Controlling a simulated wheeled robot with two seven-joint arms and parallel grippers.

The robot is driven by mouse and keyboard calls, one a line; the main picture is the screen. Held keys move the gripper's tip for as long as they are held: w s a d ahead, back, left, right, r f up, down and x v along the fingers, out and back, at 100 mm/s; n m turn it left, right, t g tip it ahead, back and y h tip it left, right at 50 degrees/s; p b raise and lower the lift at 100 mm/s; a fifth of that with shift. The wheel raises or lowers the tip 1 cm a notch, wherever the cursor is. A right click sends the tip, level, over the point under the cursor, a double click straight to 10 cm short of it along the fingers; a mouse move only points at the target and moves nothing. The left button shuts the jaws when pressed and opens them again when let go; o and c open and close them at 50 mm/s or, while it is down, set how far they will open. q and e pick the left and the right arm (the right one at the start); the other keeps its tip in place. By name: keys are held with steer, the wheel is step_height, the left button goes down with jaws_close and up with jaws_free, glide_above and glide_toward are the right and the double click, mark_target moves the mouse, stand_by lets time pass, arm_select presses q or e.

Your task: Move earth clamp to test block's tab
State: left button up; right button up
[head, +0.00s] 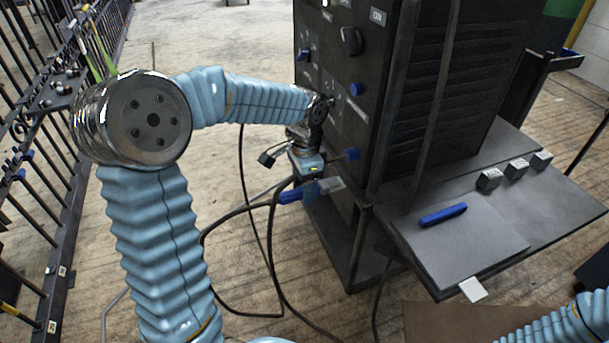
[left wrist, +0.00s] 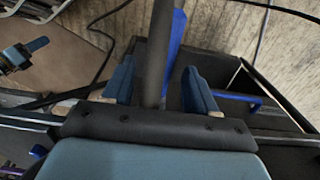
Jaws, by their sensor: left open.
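My left gripper (head: 312,178) is at the lower left side of the dark cabinet, pointing down. In the left wrist view its two blue fingers (left wrist: 160,88) stand apart, with a dark grey bar (left wrist: 155,50) and a blue piece (left wrist: 175,45) between or just beyond them. Contact cannot be told. A blue clamp-like piece (head: 290,196), probably the earth clamp, shows beside the fingertips with black cable near it. A grey slab (head: 482,252), possibly the test block, lies on the right shelf; a pale tab (head: 473,289) sticks out at its front edge.
The dark cabinet (head: 345,120) with blue knobs fills the middle. A blue bar (head: 443,215) lies on the slab, and small grey blocks (head: 515,169) stand behind it. Black cables (head: 240,215) loop over the floor. A barred rack (head: 70,190) stands left.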

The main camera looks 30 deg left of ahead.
arm_select(q)
jaws_close()
stand_by(0.7)
steer(key=shift+s+a, duration=0.25)
steer(key=shift+s, duration=0.05)
stand_by(0.6)
steer(key=shift+s+a, duration=1.3)
steer(key=shift+s, duration=0.2)
steer(key=shift+s+a, duration=1.25)
steer(key=shift+s, duration=0.2)
